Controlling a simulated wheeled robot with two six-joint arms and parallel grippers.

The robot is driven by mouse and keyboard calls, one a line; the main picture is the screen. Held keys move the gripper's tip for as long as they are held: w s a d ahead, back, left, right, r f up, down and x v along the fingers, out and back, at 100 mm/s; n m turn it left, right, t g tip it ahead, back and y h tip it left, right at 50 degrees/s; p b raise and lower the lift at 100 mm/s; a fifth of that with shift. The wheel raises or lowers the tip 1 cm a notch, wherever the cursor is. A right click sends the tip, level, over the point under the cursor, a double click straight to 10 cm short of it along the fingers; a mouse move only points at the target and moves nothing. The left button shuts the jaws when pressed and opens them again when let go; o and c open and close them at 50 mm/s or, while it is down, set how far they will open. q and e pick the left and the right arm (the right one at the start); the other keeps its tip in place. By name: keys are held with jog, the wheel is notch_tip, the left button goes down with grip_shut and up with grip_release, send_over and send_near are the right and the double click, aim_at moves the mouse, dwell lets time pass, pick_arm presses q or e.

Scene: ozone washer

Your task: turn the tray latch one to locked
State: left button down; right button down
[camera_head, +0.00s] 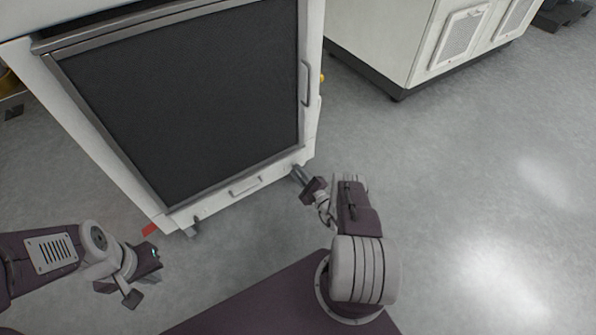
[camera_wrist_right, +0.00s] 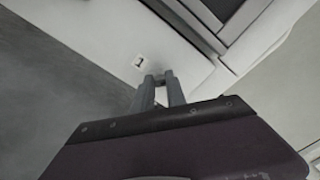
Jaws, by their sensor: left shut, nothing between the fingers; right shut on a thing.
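The washer is a white cabinet with a large dark door panel (camera_head: 190,95) in a grey frame. A label reading "1" (camera_wrist_right: 138,62) is on its lower white face in the right wrist view. My right gripper (camera_head: 298,175) reaches the cabinet's lower right corner. In the right wrist view its fingertips (camera_wrist_right: 158,78) are closed together just right of the label, shut on the small tray latch, which they mostly hide. I cannot tell the latch's angle. My left gripper (camera_head: 145,275) is shut and empty, low at the left, apart from the cabinet.
A horizontal handle (camera_head: 245,187) is on the cabinet's lower front, and a vertical handle (camera_head: 306,83) is on the door's right side. A small grey fitting (camera_head: 193,228) is at the lower left corner. Another white cabinet (camera_head: 385,40) stands at the back right. The grey floor at right is clear.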

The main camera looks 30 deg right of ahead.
jog(key=shift+f+n+p, duration=0.1)
jog(key=shift+n+p, duration=0.7)
jog(key=shift+n, duration=3.1)
jog(key=c, duration=1.3)
grip_release()
jog(key=shift+c, duration=0.2)
